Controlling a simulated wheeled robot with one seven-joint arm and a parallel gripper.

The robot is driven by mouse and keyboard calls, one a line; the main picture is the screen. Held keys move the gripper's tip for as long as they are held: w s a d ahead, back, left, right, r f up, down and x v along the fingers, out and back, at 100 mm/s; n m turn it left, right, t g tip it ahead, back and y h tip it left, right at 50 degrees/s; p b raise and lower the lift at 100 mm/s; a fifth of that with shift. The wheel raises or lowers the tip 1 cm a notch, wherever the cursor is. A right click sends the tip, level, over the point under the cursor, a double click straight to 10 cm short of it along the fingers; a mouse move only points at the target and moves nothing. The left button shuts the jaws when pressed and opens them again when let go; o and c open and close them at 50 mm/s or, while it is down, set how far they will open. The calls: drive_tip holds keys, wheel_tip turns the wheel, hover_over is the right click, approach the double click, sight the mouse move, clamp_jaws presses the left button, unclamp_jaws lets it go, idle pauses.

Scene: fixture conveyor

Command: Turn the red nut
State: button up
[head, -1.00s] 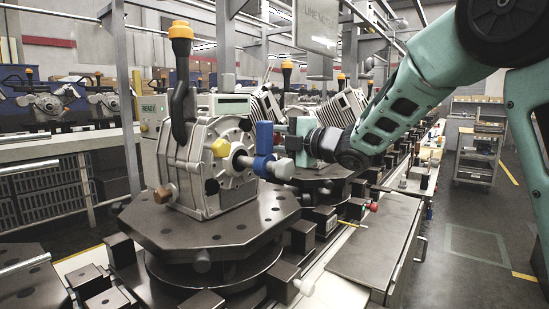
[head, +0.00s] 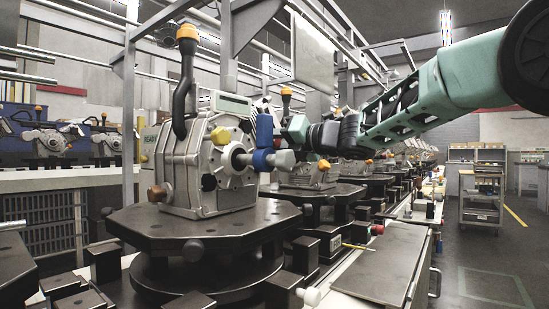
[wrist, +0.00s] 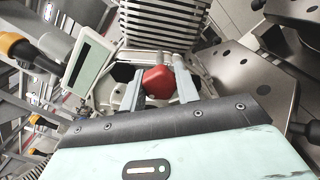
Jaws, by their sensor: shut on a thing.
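The red nut (wrist: 158,82) shows in the wrist view, between the two fingers of my gripper (wrist: 157,90). The fingers are closed against its sides. The nut sits at a grey metal housing with a small display panel (wrist: 88,62) and a finned block (wrist: 165,18) beyond it. In the head view my gripper (head: 294,130) is just right of the blue part on the front housing (head: 210,165). The red nut is hidden there, and how far behind the front housing my gripper lies is hard to tell.
More fixtures line the conveyor behind.

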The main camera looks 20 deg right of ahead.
drive_tip(key=n+b, duration=0.3)
drive_tip(key=shift+f+n, duration=0.3)
drive_tip(key=shift+r+n+b, duration=0.1)
drive_tip(key=shift+n+b, duration=1)
drive_tip(key=shift+b, duration=0.1)
drive_tip(key=shift+r, duration=0.1)
drive_tip(key=o, duration=1)
drive_tip(key=shift+s+d, duration=0.1)
drive_tip(key=p+v, duration=0.1)
drive_tip(key=v, duration=1.6)
drive_tip(key=shift+p, duration=0.3)
